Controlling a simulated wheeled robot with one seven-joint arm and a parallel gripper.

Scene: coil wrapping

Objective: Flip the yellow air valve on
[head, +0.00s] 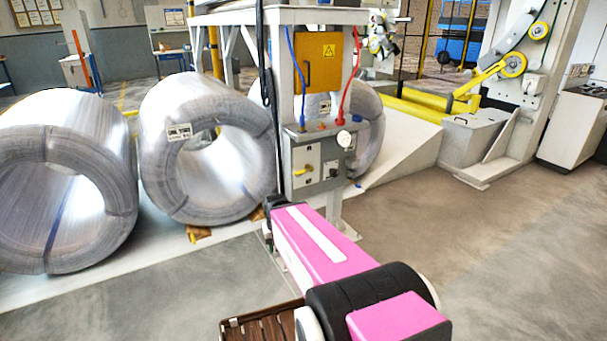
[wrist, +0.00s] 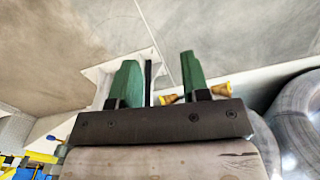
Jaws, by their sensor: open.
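The yellow air valve (head: 303,170) is a small yellow handle on the left of the light front plate of a grey control box (head: 318,160). My gripper (wrist: 157,72) shows in the wrist view with two green fingers apart and nothing between them. In the head view my pink arm reaches toward the box and its dark end is just below and left of it; the fingers are hidden there. The valve cannot be made out in the wrist view, which shows mostly floor (wrist: 60,45) beyond the fingers.
A large wire coil (head: 160,125) stands close left of the box, with another coil (head: 20,130) further left. Blue and red hoses (head: 344,95) run up from the box beside a yellow panel (head: 322,62). A white sloped guard (head: 405,150) is behind right. Floor at right (head: 480,240) is clear.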

